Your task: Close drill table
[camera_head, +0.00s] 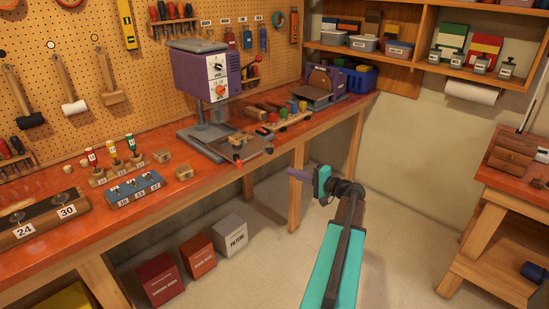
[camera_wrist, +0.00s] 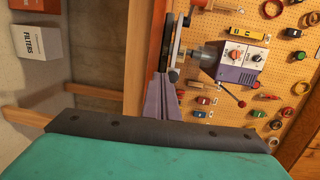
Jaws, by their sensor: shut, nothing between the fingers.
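The drill press has a purple head (camera_head: 205,74) with two dials, on a grey column and base at the workbench's back. Its drill table (camera_head: 240,149), a dark flat plate with small wooden and orange parts on it, sits low at the front of the press and reaches the bench's front edge. My gripper (camera_head: 291,173) is in front of the bench, right of the table and apart from it, with its purple fingers together and empty. In the wrist view the fingers (camera_wrist: 160,98) point towards the bench edge; the purple drill head (camera_wrist: 240,66) shows beyond, rotated.
The orange bench (camera_head: 110,215) holds labelled blocks, a rack of coloured-handled tools (camera_head: 287,118) and a disc sander (camera_head: 325,85). Boxes (camera_head: 230,235) stand on the floor beneath. A second bench (camera_head: 520,185) is at right. The floor between is free.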

